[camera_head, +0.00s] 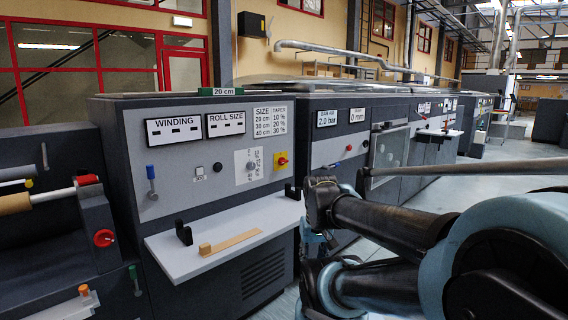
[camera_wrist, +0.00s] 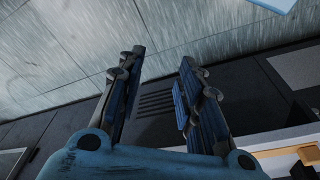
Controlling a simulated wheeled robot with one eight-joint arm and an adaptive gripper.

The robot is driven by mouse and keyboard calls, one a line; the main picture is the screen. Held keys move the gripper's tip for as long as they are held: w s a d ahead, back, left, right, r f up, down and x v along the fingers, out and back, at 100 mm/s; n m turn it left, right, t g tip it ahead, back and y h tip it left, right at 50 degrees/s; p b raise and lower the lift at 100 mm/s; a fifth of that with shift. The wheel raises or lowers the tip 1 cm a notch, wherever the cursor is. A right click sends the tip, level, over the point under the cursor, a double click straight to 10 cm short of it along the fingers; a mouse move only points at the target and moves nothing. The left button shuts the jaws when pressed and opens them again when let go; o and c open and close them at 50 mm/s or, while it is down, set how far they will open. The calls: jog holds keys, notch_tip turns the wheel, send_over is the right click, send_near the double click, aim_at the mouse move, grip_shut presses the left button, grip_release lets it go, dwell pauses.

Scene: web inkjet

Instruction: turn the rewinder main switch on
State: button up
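The rewinder main switch looks to be the red rotary knob on a yellow plate (camera_head: 281,160), at the right of the grey control panel (camera_head: 215,180) in the head view. I cannot read its position. My gripper (camera_wrist: 162,57) is open and empty in the wrist view, its two fingers apart, in front of dark cabinet panelling with vent slots. In the head view my arm comes in from the right, and the gripper is mostly hidden behind it, low and to the right of the switch. The switch is not visible in the wrist view.
A light shelf (camera_head: 190,262) juts out below the panel, holding a wooden strip (camera_head: 230,242) and black brackets. A blue-handled lever (camera_head: 151,173) and grey dial (camera_head: 251,166) share the panel. A red knob (camera_head: 104,238) is on the left machine. More cabinets continue behind my arm.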

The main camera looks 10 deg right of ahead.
aim_at(285, 161)
jog(key=shift+w, duration=0.3)
jog(key=shift+o, duration=1)
jog(key=o, duration=0.5)
jog(key=shift+s+r, duration=0.25)
jog(key=shift+c, duration=0.2)
jog(key=shift+o, duration=0.3)
jog(key=shift+w+a+r, duration=0.1)
jog(key=shift+a+r, duration=0.1)
jog(key=shift+r, duration=0.05)
jog(key=w+a+r+n+t+y, duration=0.2)
jog(key=w+r+y, duration=0.2)
jog(key=w, duration=0.8)
jog(key=w+a+r+n+t+y, duration=0.25)
jog(key=w+r+y, duration=0.2)
jog(key=w, duration=0.65)
jog(key=w+d+r+n+t+y, duration=0.15)
jog(key=w+d+t, duration=0.25)
jog(key=w+d, duration=0.5)
jog(key=w+d+r+n+t+y, duration=0.1)
jog(key=w+d+r+t, duration=0.25)
jog(key=w+d, duration=0.45)
jog(key=x, duration=2)
jog(key=shift+w+d, duration=0.1)
jog(key=shift+d, duration=0.05)
